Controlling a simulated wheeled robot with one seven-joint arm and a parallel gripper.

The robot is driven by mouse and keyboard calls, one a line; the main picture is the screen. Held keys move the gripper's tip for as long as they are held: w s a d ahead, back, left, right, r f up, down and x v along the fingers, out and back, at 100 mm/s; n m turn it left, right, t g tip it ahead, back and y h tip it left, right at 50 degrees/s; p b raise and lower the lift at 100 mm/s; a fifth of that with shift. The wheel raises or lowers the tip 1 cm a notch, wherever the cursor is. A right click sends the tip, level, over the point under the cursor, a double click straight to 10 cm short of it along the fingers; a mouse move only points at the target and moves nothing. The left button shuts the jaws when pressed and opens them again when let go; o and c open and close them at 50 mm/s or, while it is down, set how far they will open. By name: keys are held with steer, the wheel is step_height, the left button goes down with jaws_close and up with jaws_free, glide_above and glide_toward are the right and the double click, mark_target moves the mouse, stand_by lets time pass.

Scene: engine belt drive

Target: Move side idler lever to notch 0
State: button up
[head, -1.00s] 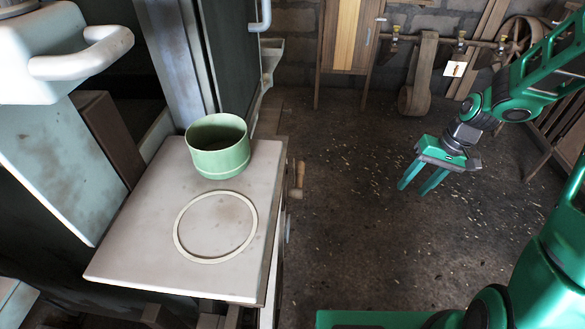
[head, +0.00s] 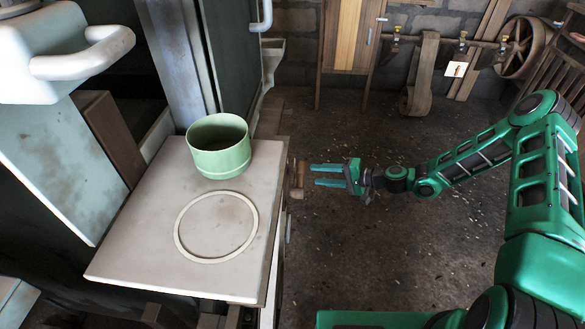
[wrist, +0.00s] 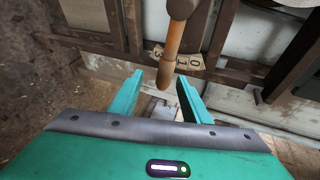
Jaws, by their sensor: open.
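The side idler lever has a wooden handle (wrist: 173,48) with a dark round hub at the top of the wrist view. Its lower end appears between my fingertips in that picture. In the head view the handle (head: 299,174) juts from the right side of the white-topped stand, just left of my fingertips. Small number plates (wrist: 183,66) sit behind the handle; I read 3, 1 and 0, with 0 at the right. The handle hides part of the row, and I cannot tell which notch it is in. My gripper (head: 314,175) is open and empty, also seen in the wrist view (wrist: 160,76).
A green pot (head: 219,147) and a pale ring (head: 216,227) rest on the white stand top (head: 130,257). Dark wooden bars (wrist: 220,35) frame the lever's area. The floor (head: 345,255) right of the stand is open. Belts and a wheel (head: 524,47) hang at the back wall.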

steer(key=w+a+f, duration=0.1)
steer(key=w+a, duration=0.2)
steer(key=a, duration=0.2)
steer(key=w+a+f+m+t, duration=0.1)
steer(key=w+a, duration=0.2)
steer(key=a, duration=0.2)
steer(key=shift+a+f+y, duration=0.3)
steer(key=shift+f, duration=0.05)
jaws_close()
